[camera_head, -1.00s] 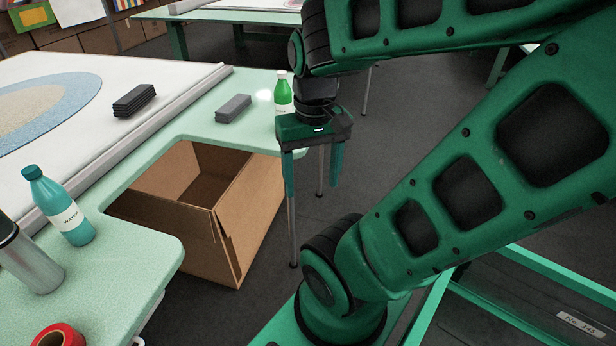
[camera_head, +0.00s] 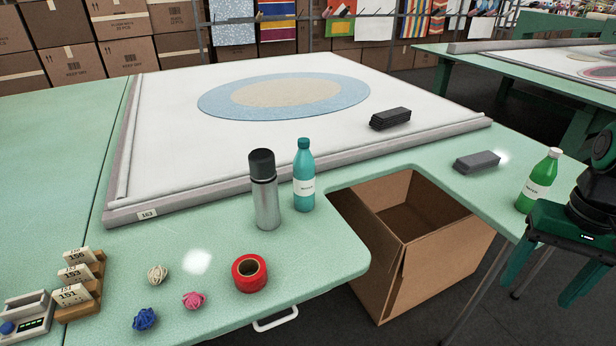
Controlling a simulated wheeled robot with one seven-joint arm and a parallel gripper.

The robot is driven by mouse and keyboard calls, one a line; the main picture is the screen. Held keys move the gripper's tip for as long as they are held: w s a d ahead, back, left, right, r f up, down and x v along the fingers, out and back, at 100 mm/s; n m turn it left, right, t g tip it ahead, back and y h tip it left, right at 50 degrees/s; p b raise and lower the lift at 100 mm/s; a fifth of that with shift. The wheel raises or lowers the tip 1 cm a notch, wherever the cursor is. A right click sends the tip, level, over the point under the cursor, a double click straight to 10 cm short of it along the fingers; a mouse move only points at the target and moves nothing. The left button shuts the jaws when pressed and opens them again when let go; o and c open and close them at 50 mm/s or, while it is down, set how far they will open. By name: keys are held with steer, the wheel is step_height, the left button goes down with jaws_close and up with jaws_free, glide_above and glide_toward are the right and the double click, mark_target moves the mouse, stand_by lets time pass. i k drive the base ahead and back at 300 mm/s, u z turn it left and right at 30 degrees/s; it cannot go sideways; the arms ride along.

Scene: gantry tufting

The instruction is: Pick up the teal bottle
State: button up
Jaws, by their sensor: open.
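The teal bottle (camera_head: 304,177) stands upright on the light green table, left of the table's cut-out. It has a teal cap and a white label. A steel flask with a black lid (camera_head: 264,189) stands close on its left. My gripper (camera_head: 573,286) is at the right edge of the view, with its fingers apart, pointing down and empty. It is beyond the table's right end, far to the right of the teal bottle and just in front of a green bottle with a white cap (camera_head: 539,181).
An open cardboard box (camera_head: 436,262) stands in the cut-out between the bottle and my gripper. A red tape roll (camera_head: 249,273) and several small yarn balls (camera_head: 194,299) lie in front. Behind is a raised white frame (camera_head: 180,150). A grey block (camera_head: 477,162) lies at the right.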

mark_target(303, 163)
steer(key=z, duration=0.9)
steer(key=k, duration=2)
steer(key=u, duration=0.6)
steer(key=i, duration=1)
steer(key=z, duration=0.1)
